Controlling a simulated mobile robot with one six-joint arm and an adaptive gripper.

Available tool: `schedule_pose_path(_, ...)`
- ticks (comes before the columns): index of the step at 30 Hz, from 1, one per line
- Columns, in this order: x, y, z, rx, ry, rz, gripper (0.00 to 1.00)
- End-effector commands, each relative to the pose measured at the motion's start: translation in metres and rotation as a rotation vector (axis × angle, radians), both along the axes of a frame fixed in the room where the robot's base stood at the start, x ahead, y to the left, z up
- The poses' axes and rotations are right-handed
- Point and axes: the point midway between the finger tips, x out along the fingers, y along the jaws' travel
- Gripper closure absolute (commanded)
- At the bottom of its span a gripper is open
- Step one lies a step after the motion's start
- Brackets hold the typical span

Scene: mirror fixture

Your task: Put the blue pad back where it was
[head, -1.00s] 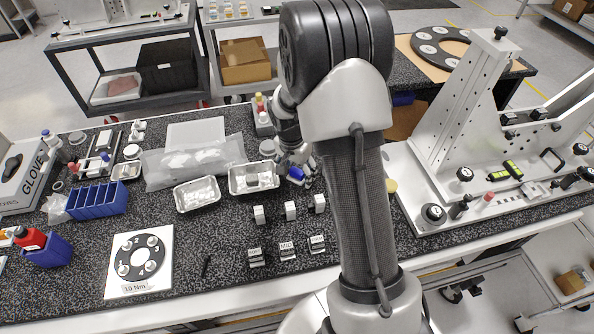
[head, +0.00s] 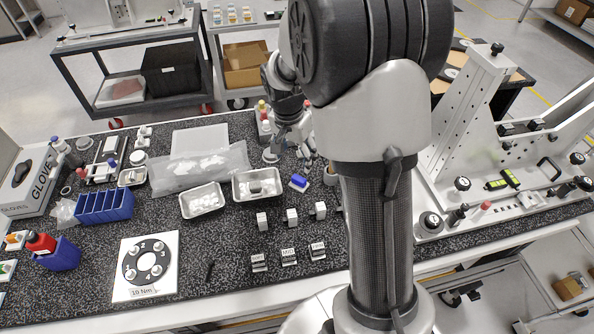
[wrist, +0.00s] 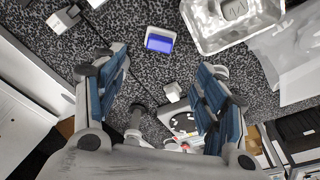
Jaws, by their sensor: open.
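The blue pad (head: 299,182) lies on the speckled bench, to the right of the right foil tray (head: 236,196). In the wrist view, the blue pad (wrist: 160,42) shows a blue face with a pale edge, past my fingertips. My gripper (head: 304,146) is above the back part of the bench, behind the pad in the head view and apart from it. In the wrist view, my gripper (wrist: 158,72) has its two blue-lined fingers wide apart with nothing between them. My arm hides part of the bench on the right.
Several small white blocks (head: 292,216) stand in front of the pad, with labelled holders (head: 289,256) nearer the front edge. A left foil tray (head: 202,202) and a clear bag (head: 195,168) lie leftward. A white fixture (head: 470,130) stands at right.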

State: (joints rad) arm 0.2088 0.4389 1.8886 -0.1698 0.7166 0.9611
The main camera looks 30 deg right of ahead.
Motion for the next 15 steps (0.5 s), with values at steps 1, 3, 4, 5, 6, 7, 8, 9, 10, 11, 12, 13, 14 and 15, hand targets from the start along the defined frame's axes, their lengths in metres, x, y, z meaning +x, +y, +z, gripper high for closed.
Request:
schedule_pose_path(1, -0.004, 0.004, 0.013, -0.002, -0.011, 0.024, 0.35)
schedule_pose_path(3, -0.014, 0.013, 0.034, -0.006, -0.024, 0.082, 0.35)
schedule_pose_path(4, -0.02, 0.018, 0.045, -0.009, -0.033, 0.114, 0.35)
schedule_pose_path(5, -0.027, 0.024, 0.056, -0.011, -0.042, 0.151, 0.35)
schedule_pose_path(6, -0.039, 0.032, 0.072, -0.015, -0.053, 0.204, 0.35)
schedule_pose_path(7, -0.048, 0.038, 0.084, -0.018, -0.061, 0.248, 0.35)
schedule_pose_path(8, -0.059, 0.045, 0.094, -0.022, -0.071, 0.294, 0.35)
schedule_pose_path(9, -0.073, 0.053, 0.107, -0.027, -0.082, 0.352, 0.35)
schedule_pose_path(10, -0.084, 0.059, 0.116, -0.032, -0.091, 0.396, 0.35)
schedule_pose_path(11, -0.095, 0.065, 0.124, -0.036, -0.101, 0.439, 0.35)
schedule_pose_path(12, -0.11, 0.072, 0.134, -0.044, -0.114, 0.499, 0.35)
schedule_pose_path(13, -0.122, 0.078, 0.14, -0.049, -0.122, 0.542, 0.35)
schedule_pose_path(14, -0.133, 0.083, 0.145, -0.055, -0.133, 0.586, 0.35)
schedule_pose_path(15, -0.149, 0.089, 0.151, -0.064, -0.145, 0.645, 0.35)
